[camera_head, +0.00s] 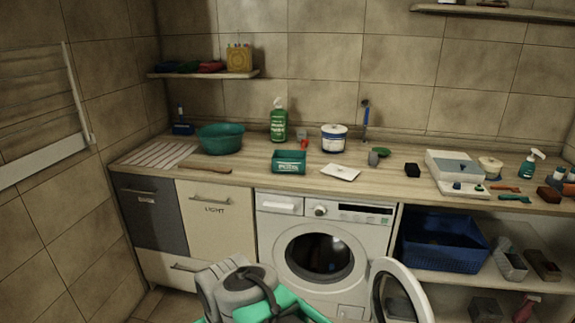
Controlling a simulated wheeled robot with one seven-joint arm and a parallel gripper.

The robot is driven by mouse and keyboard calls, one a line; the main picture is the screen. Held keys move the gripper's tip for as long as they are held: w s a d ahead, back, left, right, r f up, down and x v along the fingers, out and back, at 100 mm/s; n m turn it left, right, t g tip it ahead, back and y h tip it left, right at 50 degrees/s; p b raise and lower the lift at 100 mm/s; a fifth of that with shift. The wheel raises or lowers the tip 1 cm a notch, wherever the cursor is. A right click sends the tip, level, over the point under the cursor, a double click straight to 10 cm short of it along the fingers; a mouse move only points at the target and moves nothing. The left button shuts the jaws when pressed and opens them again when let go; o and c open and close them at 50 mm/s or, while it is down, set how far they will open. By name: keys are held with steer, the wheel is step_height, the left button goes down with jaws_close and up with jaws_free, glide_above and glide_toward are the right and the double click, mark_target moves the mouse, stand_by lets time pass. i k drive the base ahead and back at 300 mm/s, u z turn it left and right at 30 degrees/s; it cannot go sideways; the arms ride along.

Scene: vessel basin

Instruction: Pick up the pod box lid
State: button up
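A teal box with white lettering that seems to read "PODS" (289,163) stands on the wooden counter above the washing machine. Its top looks dark and open, though it is small in the view. A flat white piece (340,173) with a small dark mark lies on the counter just right of the box, apart from it. It may be the pod box lid, but I cannot tell for sure. My gripper's fingers do not show. Grey rounded parts at the bottom centre look like my arm.
A teal basin (221,138), a green bottle (278,124) and a white tub (334,138) stand near the box. The washing machine door (401,294) hangs open below. Green edges show at the bottom centre.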

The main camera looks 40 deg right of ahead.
mark_target(340, 171)
steer(key=z, duration=1.65)
steer(key=i, duration=1.1)
steer(key=u, duration=0.65)
steer(key=i, duration=0.7)
steer(key=u, duration=0.55)
